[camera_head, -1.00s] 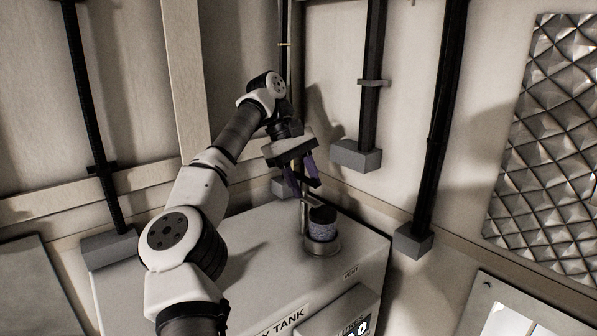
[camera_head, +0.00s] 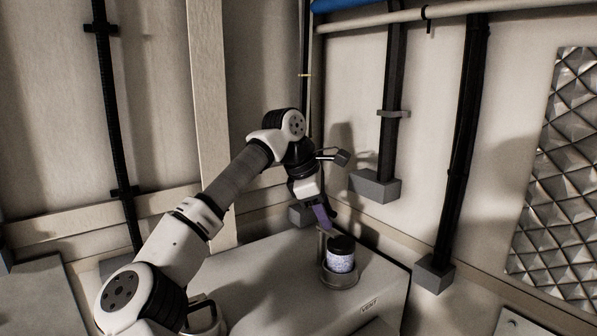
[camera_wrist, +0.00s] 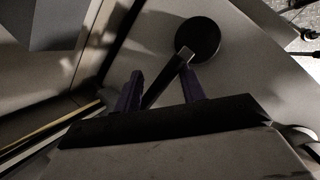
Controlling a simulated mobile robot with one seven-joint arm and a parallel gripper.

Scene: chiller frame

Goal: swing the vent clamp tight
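The vent fitting (camera_head: 341,257) stands on the tank top, a speckled grey-purple cylinder with a black cap in a metal ring. A thin upright post (camera_head: 322,247) rises beside it. In the wrist view the black cap (camera_wrist: 199,41) shows as a dark disc. My gripper (camera_head: 326,226) is just above the post, also seen in the wrist view (camera_wrist: 160,72). Its fingers are spread; whether either touches the bar is unclear.
The pale tank top (camera_head: 265,270) is otherwise mostly clear, with a "VENT" label (camera_head: 369,304) at its front edge. Dark vertical pipes with grey blocks (camera_head: 375,187) stand along the wall behind and right. A light pipe (camera_head: 400,20) crosses the top right.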

